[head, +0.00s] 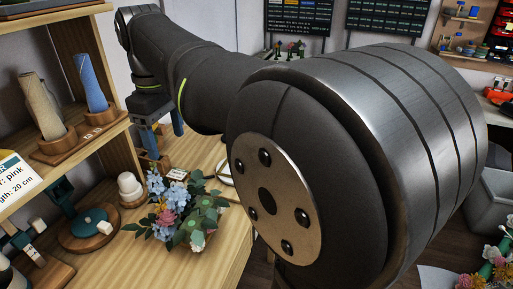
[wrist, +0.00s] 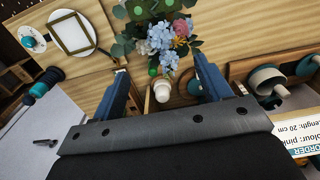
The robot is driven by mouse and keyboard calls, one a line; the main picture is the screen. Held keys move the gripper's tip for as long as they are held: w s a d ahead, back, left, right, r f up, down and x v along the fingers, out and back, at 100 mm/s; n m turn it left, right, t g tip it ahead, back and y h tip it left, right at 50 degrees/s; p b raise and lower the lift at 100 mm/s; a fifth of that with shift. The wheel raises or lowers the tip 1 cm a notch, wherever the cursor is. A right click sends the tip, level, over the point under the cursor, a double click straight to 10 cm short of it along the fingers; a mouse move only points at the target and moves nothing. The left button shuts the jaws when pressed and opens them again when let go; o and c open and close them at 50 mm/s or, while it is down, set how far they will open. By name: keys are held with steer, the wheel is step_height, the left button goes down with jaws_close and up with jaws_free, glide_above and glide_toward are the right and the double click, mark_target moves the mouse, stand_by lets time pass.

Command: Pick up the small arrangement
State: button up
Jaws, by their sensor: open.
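A flower arrangement (head: 178,213) with blue and pink blooms and green leaves lies on the wooden table in the head view. It also shows at the top middle of the wrist view (wrist: 160,38). I take it to be the small arrangement. My gripper (head: 162,130) is above the table, behind the arrangement in the head view. In the wrist view my gripper (wrist: 162,70) has its blue fingers wide apart, with nothing held between them. The arrangement is beyond the fingertips, apart from them. Its stem end is not clearly visible.
A white stacked cylinder (head: 130,188) on a wooden base stands left of the arrangement. A shelf (head: 95,150) with a blue cone and a beige cone rises at the left. More flowers (head: 488,265) show at lower right.

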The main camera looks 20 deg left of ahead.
steer(key=n, duration=1.8)
glide_above(199, 212)
step_height(199, 212, down, 7)
steer(key=f, duration=1.1)
steer(key=shift+d+f, duration=0.15)
steer(key=shift+d, duration=0.05)
steer(key=shift+a+f, duration=0.2)
steer(key=shift+f, duration=2.9)
jaws_close()
